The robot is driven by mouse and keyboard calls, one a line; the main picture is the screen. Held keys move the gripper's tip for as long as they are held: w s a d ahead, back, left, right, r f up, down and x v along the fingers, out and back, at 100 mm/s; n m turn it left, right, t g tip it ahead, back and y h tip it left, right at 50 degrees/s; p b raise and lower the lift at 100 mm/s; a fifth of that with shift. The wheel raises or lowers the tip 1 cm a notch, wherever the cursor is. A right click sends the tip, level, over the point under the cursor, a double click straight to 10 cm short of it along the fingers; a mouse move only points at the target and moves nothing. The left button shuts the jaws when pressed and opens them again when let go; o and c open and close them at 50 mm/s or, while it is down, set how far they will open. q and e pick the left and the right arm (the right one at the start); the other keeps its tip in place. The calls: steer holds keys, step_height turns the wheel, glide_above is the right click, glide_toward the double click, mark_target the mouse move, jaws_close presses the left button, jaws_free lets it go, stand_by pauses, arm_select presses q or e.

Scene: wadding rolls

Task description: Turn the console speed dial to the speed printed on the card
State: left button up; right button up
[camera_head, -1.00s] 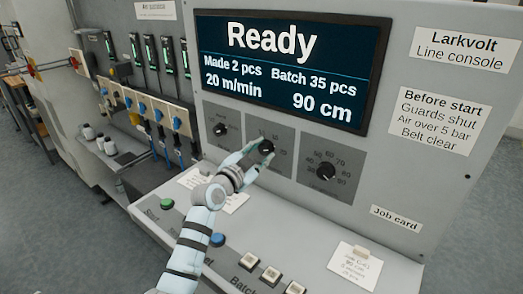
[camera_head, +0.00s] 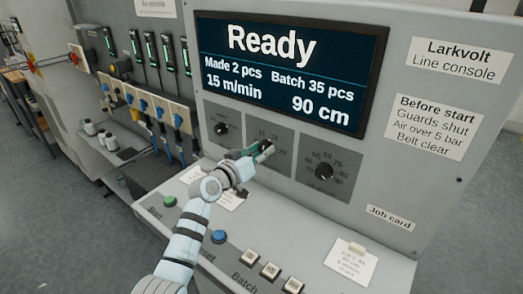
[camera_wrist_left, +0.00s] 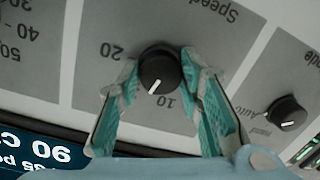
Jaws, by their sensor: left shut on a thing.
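The black speed dial (camera_head: 267,147) sits on the middle grey plate of the console. In the left wrist view the dial (camera_wrist_left: 157,68) is between the fingers, its white mark between the printed 20 and 10. My left gripper (camera_head: 257,152) is shut on the dial, one finger on each side; it also shows in the left wrist view (camera_wrist_left: 160,74). The screen (camera_head: 290,70) reads Ready, 15 m/min, 90 cm. The card (camera_head: 345,264) is clipped on the sloped desk at lower right; its print is too small to read surely. My right gripper is out of view.
A length dial (camera_head: 324,171) stands to the right and a mode dial (camera_wrist_left: 287,113) beside the speed dial. A paper sheet lies partly under my arm.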

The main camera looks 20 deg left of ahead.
arm_select(q)
steer(key=n+h, duration=0.1)
steer(key=n, duration=0.8)
steer(key=n+h+p, duration=0.1)
steer(key=n, duration=0.9)
steer(key=shift+f, duration=0.15)
steer(key=shift+n, duration=0.3)
steer(key=o, duration=1.1)
steer(key=shift+a, duration=0.1)
steer(key=shift+o, duration=0.3)
